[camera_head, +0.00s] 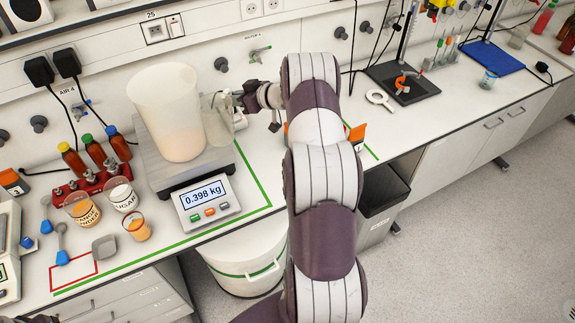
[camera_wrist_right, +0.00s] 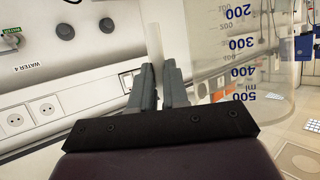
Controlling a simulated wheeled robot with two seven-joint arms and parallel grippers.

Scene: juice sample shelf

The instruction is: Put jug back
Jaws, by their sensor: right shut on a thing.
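My right gripper (camera_head: 232,102) is shut on the handle of a clear jug (camera_head: 217,126) and holds it at the right side of the large translucent beaker (camera_head: 165,95). In the right wrist view the fingers (camera_wrist_right: 157,88) close on a pale upright handle strip, and the jug's wall (camera_wrist_right: 262,45) shows blue marks up to 500 ml. I cannot tell whether jug and beaker touch. The beaker holds some pale liquid and stands on a scale (camera_head: 207,198) reading 0.398 kg. A dark part at the bottom left edge may be my left gripper (camera_head: 38,319); its jaws are unclear.
Cups (camera_head: 82,208) and a red rack (camera_head: 92,186) with small bottles stand left of the scale. A green line (camera_head: 262,190) marks the bench near the scale. A black stand (camera_head: 402,88) and blue mat (camera_head: 491,57) are farther right. My right arm hides part of the bench.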

